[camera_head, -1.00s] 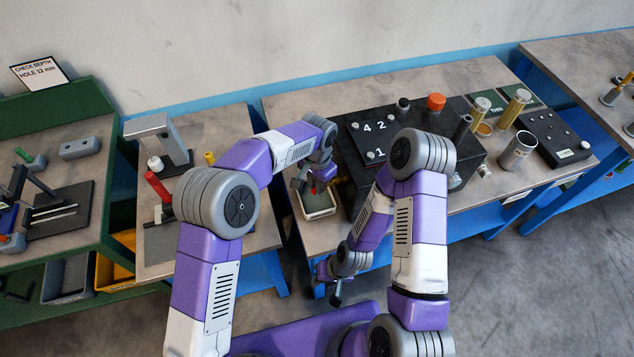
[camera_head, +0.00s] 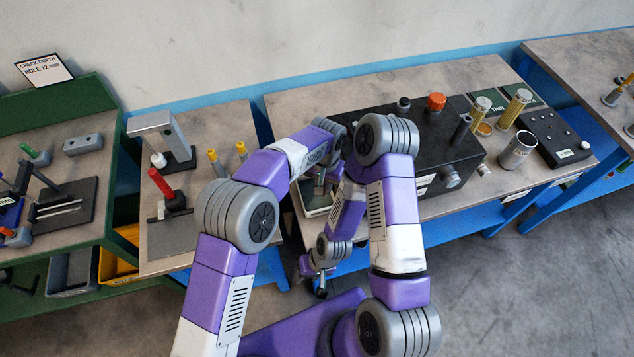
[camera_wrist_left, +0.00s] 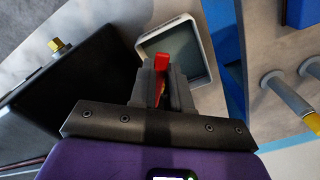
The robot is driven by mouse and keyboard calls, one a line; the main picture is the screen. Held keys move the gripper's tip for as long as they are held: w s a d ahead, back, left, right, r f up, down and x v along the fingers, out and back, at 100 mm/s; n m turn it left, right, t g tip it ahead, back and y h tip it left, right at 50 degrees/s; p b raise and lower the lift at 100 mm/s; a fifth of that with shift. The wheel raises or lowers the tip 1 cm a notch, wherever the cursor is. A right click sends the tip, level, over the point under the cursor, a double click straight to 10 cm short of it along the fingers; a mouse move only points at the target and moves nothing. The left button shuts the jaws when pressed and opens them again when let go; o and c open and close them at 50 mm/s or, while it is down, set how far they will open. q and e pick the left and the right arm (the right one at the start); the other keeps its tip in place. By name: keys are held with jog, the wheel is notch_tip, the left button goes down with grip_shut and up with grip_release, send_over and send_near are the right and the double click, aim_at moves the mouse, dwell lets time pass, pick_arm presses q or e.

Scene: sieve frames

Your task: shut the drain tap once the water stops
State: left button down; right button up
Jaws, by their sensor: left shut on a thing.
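The drain tap's red handle (camera_wrist_left: 160,68) shows between the fingers of my left gripper (camera_wrist_left: 162,80) in the left wrist view. The gripper is shut on it. In the head view my left gripper (camera_head: 319,182) is beside the black tank (camera_head: 425,150), above the pale tray (camera_head: 312,207), largely covered by my arms. The tray also shows in the left wrist view (camera_wrist_left: 203,62), just beyond the handle. The tap's body is hidden, and I cannot tell whether water runs. My right gripper (camera_head: 321,291) hangs low in front of the bench, too small to read.
A brass fitting (camera_wrist_left: 57,45) sticks out at the tank in the wrist view. An orange knob (camera_head: 436,101) tops the tank; a metal cup (camera_head: 517,150) stands to its right. A separate bench with a red-handled tool (camera_head: 161,184) is at left.

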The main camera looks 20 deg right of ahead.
pick_arm(q)
jog(key=c, duration=1.1)
grip_release()
notch_tip(320, 180, up, 8)
jog(key=shift+f+p, duration=0.2)
jog(key=shift+p, duration=0.25)
